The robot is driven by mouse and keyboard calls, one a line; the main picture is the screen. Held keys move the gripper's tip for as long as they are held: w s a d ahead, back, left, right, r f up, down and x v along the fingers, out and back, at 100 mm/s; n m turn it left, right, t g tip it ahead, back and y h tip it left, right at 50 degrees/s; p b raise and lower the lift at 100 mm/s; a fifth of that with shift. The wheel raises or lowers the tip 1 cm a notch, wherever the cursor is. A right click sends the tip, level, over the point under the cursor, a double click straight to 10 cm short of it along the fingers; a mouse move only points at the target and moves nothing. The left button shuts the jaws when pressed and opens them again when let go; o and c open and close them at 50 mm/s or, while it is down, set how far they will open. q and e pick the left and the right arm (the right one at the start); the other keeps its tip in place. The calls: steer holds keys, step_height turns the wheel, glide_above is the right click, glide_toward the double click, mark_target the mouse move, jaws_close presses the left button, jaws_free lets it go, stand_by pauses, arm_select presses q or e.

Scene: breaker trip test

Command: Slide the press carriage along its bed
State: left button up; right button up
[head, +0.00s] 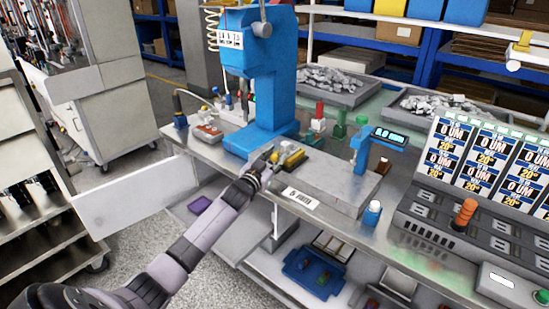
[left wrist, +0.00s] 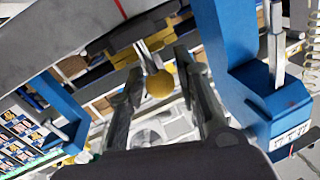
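The blue press (head: 265,85) stands on the workbench. Its grey bed (head: 335,182) runs to the right from the press foot and bears a white label. The carriage (head: 290,157), with yellow and dark parts, sits at the bed's left end beside the press. My left gripper (head: 262,172) is at the near side of the carriage. In the left wrist view the left gripper (left wrist: 160,68) is open, with a round yellow knob (left wrist: 160,84) on a short stem between its fingers. Gaps show on both sides of the knob. My right gripper is not in view.
A small blue stand with a display (head: 388,137) and a blue bottle (head: 372,213) are near the bed's right end. A breaker panel (head: 480,160) stands farther right. Grey trays of metal parts (head: 325,85) lie behind. A red-topped block (head: 208,132) sits left of the press.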

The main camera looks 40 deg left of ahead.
arm_select(q)
steer(key=shift+o, duration=0.9)
steer(key=shift+s+f, duration=0.1)
steer(key=shift+s, duration=0.1)
steer(key=s+d, duration=0.1)
steer(key=s, duration=1)
steer(key=shift+s+d, duration=0.2)
steer(key=shift+s, duration=0.1)
